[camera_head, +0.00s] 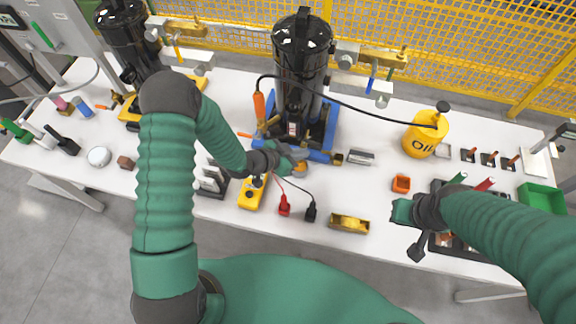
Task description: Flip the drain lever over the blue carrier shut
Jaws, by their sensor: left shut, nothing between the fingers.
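The blue carrier (327,134) stands on the white table and holds an upright black tank (302,50). My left gripper (300,159) is shut and empty at the carrier's front edge, close to a small orange-yellow part (299,168). The gripper hides some of this part, so I cannot tell whether it is the drain lever or whether the two touch. The drain lever's position is not clear in this view. My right gripper (402,211) is over the table's front right, away from the carrier; its finger opening is unclear.
A black cable with an orange handle (259,105) loops by the tank. Red (285,206) and black (310,212) clips, a yellow meter (251,193) and a yellow box (348,223) lie in front. A yellow oil can (426,134) stands right. Yellow mesh fencing (462,50) closes the back.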

